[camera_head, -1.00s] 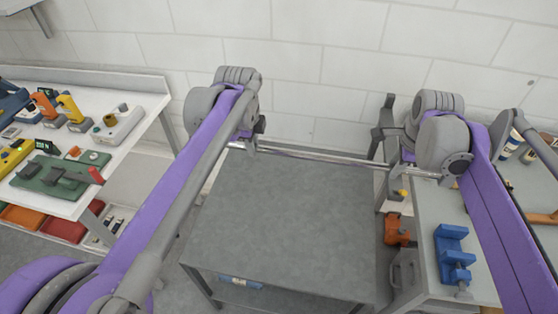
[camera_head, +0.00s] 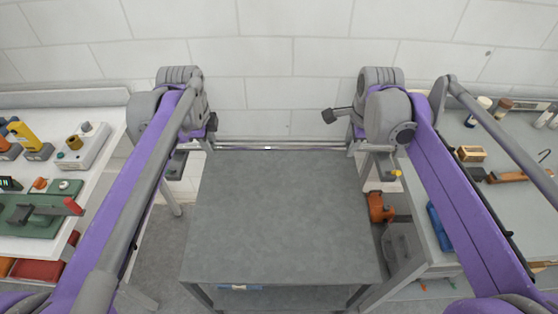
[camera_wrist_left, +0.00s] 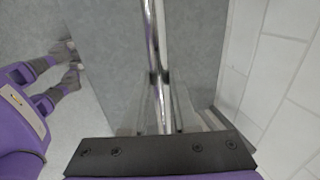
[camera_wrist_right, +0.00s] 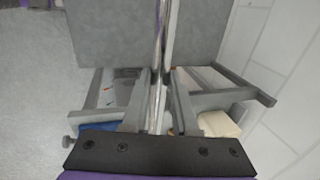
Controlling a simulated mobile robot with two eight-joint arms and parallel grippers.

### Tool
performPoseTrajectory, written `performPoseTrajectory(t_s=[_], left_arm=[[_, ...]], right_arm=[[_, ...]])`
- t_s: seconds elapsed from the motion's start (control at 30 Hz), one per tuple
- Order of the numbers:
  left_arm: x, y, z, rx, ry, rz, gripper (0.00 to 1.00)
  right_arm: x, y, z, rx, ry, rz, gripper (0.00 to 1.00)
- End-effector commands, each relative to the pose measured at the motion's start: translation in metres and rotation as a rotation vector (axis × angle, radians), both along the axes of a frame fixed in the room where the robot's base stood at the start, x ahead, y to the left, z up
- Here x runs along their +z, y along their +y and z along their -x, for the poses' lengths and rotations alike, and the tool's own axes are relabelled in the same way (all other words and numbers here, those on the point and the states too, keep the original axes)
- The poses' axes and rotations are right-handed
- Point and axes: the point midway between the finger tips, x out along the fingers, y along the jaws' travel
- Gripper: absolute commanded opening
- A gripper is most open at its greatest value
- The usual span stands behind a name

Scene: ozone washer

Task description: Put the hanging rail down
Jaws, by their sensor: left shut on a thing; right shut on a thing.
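The hanging rail (camera_head: 270,147) is a thin shiny metal bar held level between my two grippers. In the head view it runs along the far edge of the grey table (camera_head: 280,215); I cannot tell whether it touches the top. My left gripper (camera_head: 209,143) is shut on its left end, and my right gripper (camera_head: 352,145) is shut on its right end. In the left wrist view the rail (camera_wrist_left: 151,35) passes between the fingers over grey surface. In the right wrist view the rail (camera_wrist_right: 162,35) also runs between the fingers.
A white bench (camera_head: 100,155) with tools stands at the left. A workbench (camera_head: 415,190) with an orange tool (camera_head: 380,207) beside it stands at the right. A white block wall (camera_head: 270,60) is close behind the rail. The grey tabletop is clear.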

Motion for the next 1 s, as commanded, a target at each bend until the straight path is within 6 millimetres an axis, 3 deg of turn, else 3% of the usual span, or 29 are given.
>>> performPoseTrajectory(t_s=[0.47, 1.0], left_arm=[[-0.005, 0.0, -0.002, 0.0, 0.002, 0.0, 0.0], [-0.041, 0.0, -0.039, 0.0, 0.003, 0.0, 0.0]], right_arm=[[-0.005, 0.0, -0.002, 0.0, 0.002, 0.0, 0.0], [-0.041, 0.0, -0.039, 0.0, 0.003, 0.0, 0.0]])
